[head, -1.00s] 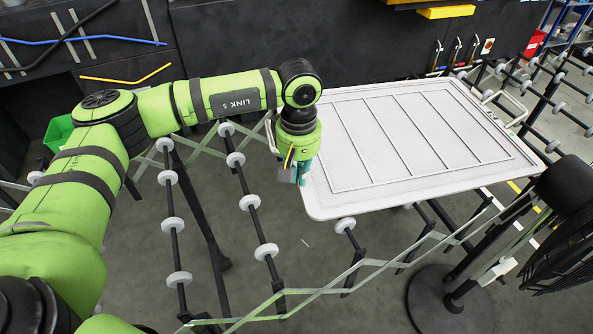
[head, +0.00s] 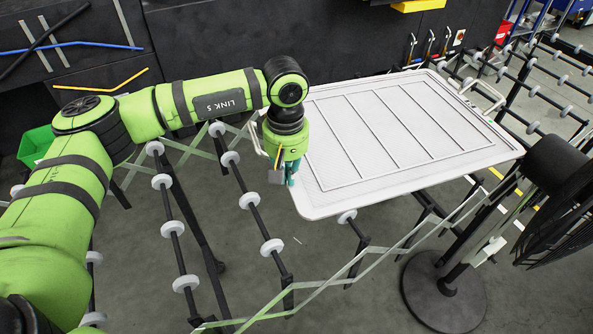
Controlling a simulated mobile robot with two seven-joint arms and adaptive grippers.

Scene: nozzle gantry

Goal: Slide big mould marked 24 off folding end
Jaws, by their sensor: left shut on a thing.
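The big mould (head: 325,203) is a wide, flat white panel with a raised rim and several cross ribs. It lies on the roller conveyor, and no number can be read on it. A bent metal handle (head: 492,95) shows at its far right end. Another handle (head: 256,128) shows at its left end, partly behind my left gripper (head: 286,181). The left gripper points down at the mould's left edge and is shut on this handle; the fingers' contact is mostly hidden. My right gripper is not in view.
The folding conveyor's rollers (head: 271,247) and lattice (head: 330,288) extend bare left of and below the mould. A black fan (head: 553,195) on a round base (head: 443,292) stands close to the mould's right corner. A green bin (head: 36,145) is at left.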

